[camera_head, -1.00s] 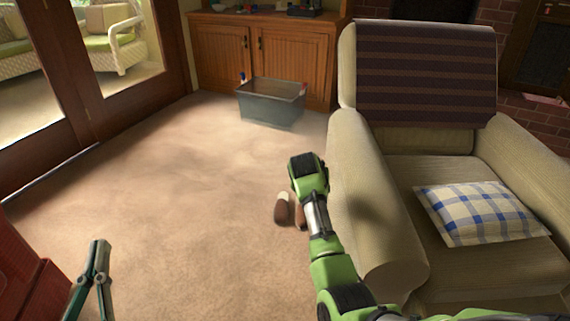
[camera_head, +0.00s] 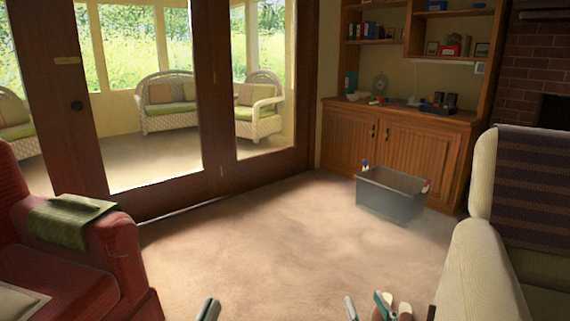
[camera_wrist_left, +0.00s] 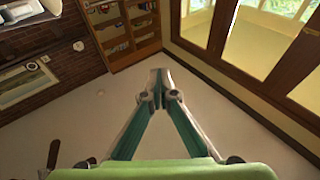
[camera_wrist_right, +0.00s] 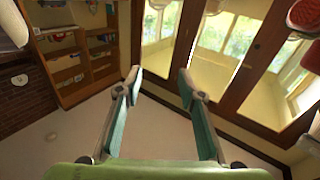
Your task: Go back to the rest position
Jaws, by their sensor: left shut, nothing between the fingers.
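My left gripper (camera_head: 208,309) shows only its tip at the bottom edge of the head view. In the left wrist view its fingertips (camera_wrist_left: 157,76) meet with nothing between them. My right gripper (camera_head: 367,308) also shows only its tips at the bottom of the head view, right of centre. In the right wrist view its fingers (camera_wrist_right: 160,75) stand apart and are empty. Both grippers point forward over the carpet; the arms behind them are out of the head view.
A red armchair (camera_head: 70,255) with a green cloth stands left, a beige armchair (camera_head: 480,275) right. Brown slippers (camera_head: 405,311) lie beside my right gripper in the picture. A grey bin (camera_head: 390,200) stands before the wooden cabinet (camera_head: 420,152). The carpet (camera_head: 270,250) between is clear.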

